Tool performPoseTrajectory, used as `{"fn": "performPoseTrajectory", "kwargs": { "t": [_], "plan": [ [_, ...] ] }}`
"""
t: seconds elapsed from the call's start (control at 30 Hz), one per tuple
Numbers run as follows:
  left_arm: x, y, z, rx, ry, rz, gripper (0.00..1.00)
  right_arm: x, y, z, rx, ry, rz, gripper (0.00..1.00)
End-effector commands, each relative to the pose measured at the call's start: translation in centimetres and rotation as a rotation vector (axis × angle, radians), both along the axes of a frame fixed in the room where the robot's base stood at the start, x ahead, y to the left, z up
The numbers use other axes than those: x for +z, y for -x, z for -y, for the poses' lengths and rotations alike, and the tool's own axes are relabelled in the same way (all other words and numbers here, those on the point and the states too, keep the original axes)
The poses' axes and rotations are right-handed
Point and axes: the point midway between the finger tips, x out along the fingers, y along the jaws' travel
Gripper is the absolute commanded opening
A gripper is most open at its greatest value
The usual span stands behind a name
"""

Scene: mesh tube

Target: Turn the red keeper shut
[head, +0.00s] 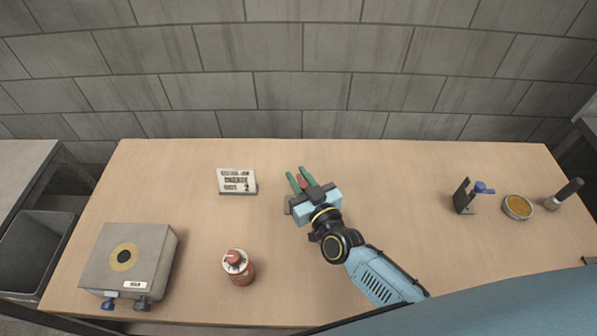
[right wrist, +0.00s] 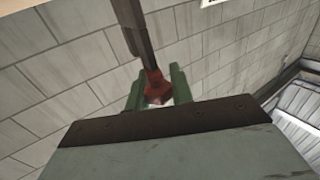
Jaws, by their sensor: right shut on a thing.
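My right gripper (head: 303,180) is over the middle of the table, its green fingers pointing toward the back wall. It is shut on a small red piece (head: 304,183), which looks like the red keeper. In the right wrist view the red piece (right wrist: 154,86) sits between the green fingers (right wrist: 158,90), at the end of a dark grey bar (right wrist: 134,30). The gripper body hides much of what is around it, and I cannot tell how far the keeper is turned. My left gripper is not in view.
A grey box (head: 105,249) with a yellow ring stands at left, and a red canister (head: 239,268) at front. A sign (head: 237,182) stands behind. At right are a bracket with a blue lever (head: 481,188), an amber dish (head: 517,207) and a brush (head: 565,193).

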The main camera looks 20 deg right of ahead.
Motion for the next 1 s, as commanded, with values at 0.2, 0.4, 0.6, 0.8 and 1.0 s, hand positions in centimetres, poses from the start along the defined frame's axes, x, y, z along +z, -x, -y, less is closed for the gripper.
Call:
{"fn": "performPoseTrajectory", "kwargs": {
  "t": [0.2,0.4,0.6,0.8,1.0],
  "plan": [
    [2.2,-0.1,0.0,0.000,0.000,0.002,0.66,0.4,-0.1,0.2,-0.156,-0.005,0.000,0.00],
    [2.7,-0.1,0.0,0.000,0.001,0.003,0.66,0.2,-0.1,0.5,-0.238,-0.002,0.002,0.00],
    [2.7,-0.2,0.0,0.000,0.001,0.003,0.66,0.1,0.0,0.5,-0.248,0.000,0.002,0.00],
    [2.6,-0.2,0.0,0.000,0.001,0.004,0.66,0.1,0.0,0.5,-0.246,0.000,0.002,0.28],
    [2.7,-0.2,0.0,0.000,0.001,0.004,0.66,0.1,0.0,0.4,-0.245,0.001,0.000,0.45]
  ]
}}
